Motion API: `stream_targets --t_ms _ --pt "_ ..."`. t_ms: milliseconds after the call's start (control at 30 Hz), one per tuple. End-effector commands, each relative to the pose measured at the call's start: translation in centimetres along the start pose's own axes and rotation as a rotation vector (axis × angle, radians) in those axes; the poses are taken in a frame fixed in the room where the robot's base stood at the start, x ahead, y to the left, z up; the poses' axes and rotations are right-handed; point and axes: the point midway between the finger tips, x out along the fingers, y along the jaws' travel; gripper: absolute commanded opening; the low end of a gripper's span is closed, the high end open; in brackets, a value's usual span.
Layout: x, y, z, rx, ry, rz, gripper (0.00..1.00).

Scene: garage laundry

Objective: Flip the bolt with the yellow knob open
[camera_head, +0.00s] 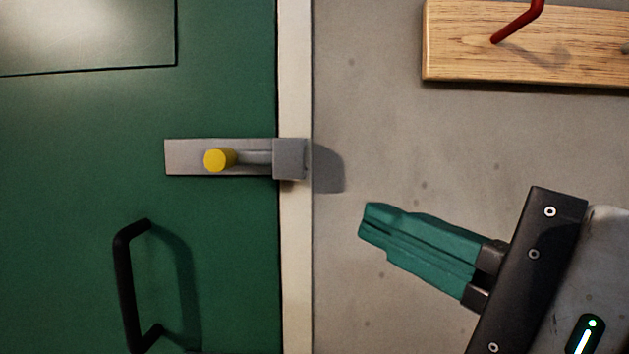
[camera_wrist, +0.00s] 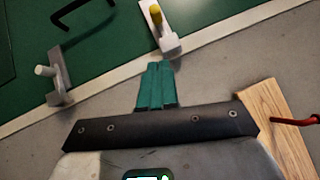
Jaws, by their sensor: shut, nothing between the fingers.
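The bolt (camera_head: 185,158) is a grey metal plate on the green door (camera_head: 70,200), with a yellow knob (camera_head: 219,160) at the left end of its rod. The rod runs right to a grey block (camera_head: 289,159) over the pale door frame. The yellow knob also shows at the top of the wrist view (camera_wrist: 155,14). My gripper (camera_head: 370,228) has teal fingers held together with nothing between them. In the head view it is right of and below the bolt, apart from it. The fingers also show in the wrist view (camera_wrist: 158,70), pointing toward the bolt.
A black door handle (camera_head: 127,285) is below the bolt. A second bolt with a pale knob (camera_wrist: 44,71) shows left in the wrist view. A wooden board (camera_head: 455,45) with a red hook (camera_head: 517,22) is on the wall at upper right. Bare wall lies between.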

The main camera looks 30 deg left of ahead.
Motion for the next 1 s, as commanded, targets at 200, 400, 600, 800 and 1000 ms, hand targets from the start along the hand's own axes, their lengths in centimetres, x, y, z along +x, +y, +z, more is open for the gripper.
stream_targets --t_ms 200,400,600,800,1000 --pt "0.0 0.0 0.0 0.000 0.001 0.001 0.00" --pt "0.2 -0.2 -0.1 0.002 0.001 0.001 0.00" --pt "1.0 -0.6 -0.1 0.005 -0.002 0.001 0.00" --pt "1.7 -0.6 -0.1 0.005 -0.003 0.000 0.00" --pt "2.3 -0.5 -0.1 0.004 0.001 0.002 0.00"
